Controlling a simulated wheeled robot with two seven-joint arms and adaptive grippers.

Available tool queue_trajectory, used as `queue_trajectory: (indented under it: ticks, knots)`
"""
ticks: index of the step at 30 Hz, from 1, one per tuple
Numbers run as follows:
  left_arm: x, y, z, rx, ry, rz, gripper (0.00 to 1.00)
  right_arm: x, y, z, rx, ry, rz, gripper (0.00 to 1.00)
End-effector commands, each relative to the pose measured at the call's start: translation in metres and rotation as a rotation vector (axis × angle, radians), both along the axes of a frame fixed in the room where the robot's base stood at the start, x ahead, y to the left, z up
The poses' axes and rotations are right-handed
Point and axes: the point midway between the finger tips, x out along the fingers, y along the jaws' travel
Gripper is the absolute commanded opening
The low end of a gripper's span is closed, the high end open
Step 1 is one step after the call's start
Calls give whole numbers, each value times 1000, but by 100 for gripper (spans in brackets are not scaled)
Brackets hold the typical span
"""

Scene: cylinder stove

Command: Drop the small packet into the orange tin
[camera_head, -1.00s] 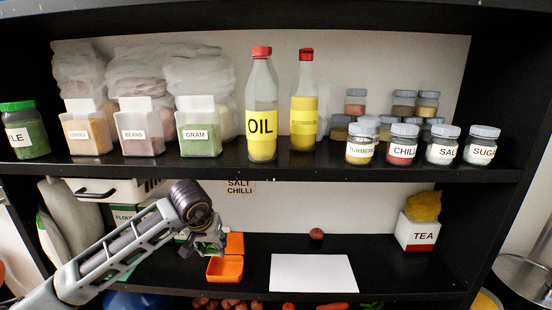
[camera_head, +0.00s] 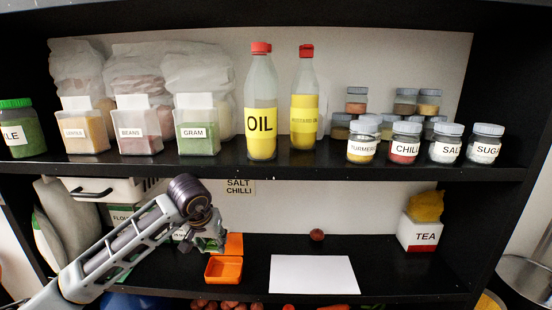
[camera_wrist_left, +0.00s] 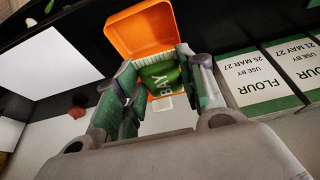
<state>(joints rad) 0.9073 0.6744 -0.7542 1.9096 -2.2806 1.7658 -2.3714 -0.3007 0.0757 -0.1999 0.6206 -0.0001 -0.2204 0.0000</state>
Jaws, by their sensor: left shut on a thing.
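The orange tin (camera_head: 223,270) stands open on the lower shelf, its lid (camera_head: 235,243) raised at the back. My left gripper (camera_head: 216,246) is just above and behind the tin's left side in the head view. In the left wrist view my left gripper (camera_wrist_left: 154,68) is shut on a small green packet (camera_wrist_left: 162,78) marked "BAY". The packet lies between the fingers, and the orange tin (camera_wrist_left: 140,32) shows just beyond the fingertips. The packet is too hidden by the gripper to make out in the head view. My right gripper is not in view.
A white sheet (camera_head: 313,274) lies right of the tin, with a round reddish item (camera_head: 317,235) behind it. Flour boxes (camera_wrist_left: 265,82) stand close beside the gripper. A tea box (camera_head: 419,235) is at the right. The upper shelf (camera_head: 300,171) overhangs.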

Motion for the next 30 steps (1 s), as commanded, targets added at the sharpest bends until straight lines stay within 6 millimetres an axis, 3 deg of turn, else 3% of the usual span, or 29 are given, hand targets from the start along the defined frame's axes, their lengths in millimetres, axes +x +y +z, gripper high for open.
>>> queue_trajectory:
  ticks: [15,30]
  knots:
    - [-2,-1,-47,1,6,-4,27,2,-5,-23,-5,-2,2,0]
    - [-2,-1,-52,3,5,-3,27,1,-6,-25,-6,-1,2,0]
